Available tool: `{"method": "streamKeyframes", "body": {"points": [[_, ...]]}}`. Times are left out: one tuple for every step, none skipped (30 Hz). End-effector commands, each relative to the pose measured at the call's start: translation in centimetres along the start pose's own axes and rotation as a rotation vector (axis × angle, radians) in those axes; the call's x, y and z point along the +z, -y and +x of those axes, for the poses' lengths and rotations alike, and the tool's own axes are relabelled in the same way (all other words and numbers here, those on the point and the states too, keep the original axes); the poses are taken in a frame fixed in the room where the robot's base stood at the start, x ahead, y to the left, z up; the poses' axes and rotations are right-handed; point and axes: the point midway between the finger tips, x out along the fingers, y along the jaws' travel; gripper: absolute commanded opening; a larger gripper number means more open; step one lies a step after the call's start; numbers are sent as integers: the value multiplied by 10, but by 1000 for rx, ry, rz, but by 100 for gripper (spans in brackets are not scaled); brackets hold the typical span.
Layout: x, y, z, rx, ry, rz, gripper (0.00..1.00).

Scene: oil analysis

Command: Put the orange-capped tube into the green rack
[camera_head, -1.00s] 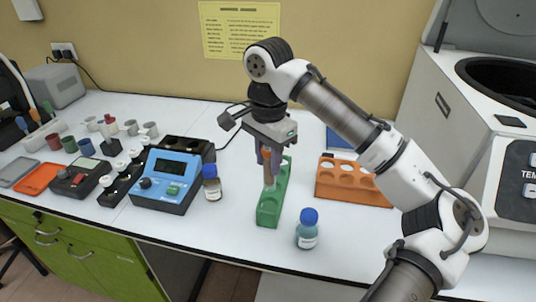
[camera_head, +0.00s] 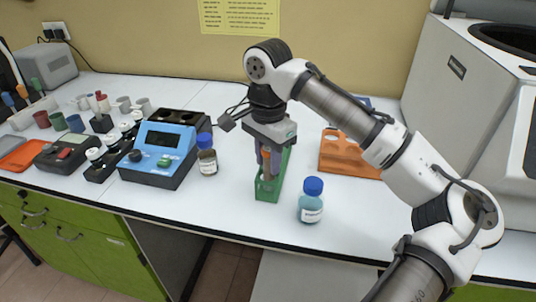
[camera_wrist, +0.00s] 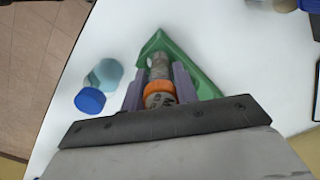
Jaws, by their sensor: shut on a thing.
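The orange-capped tube (camera_wrist: 160,90) is between the two purple fingers of my gripper (camera_wrist: 157,88) in the wrist view, with its orange cap toward the camera. My gripper (camera_head: 266,160) is shut on the tube in the head view, over the green rack (camera_head: 268,193). The rack also shows in the wrist view (camera_wrist: 205,86), under and around the tube. The tube points down at the rack. Whether its lower end is inside a hole cannot be told, as the fingers and rack hide it.
A blue-capped bottle (camera_head: 312,203) stands just right of the green rack. A brown blue-capped bottle (camera_head: 207,158) stands to its left, beside a blue instrument (camera_head: 158,157). An orange rack (camera_head: 350,160) is at the right.

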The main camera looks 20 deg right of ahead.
Motion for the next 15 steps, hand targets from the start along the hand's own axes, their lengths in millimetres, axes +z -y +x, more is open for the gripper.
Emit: {"method": "streamKeyframes", "body": {"points": [[0, 0, 4, 0, 2, -1, 2], [0, 0, 6, 0, 2, -1, 2], [0, 0, 7, 0, 1, -1, 2], [0, 0, 8, 0, 1, -1, 2], [0, 0, 8, 0, 1, 0, 2], [0, 0, 8, 0, 0, 0, 2], [0, 0, 8, 0, 0, 0, 2], [0, 0, 8, 0, 0, 0, 2], [0, 0, 8, 0, 0, 0, 2], [0, 0, 8, 0, 0, 0, 2], [0, 0, 8, 0, 0, 0, 2], [0, 0, 8, 0, 0, 0, 2], [0, 0, 8, 0, 0, 0, 31], [0, 0, 8, 0, 0, 0, 35], [0, 0, 8, 0, 0, 0, 40]]}}
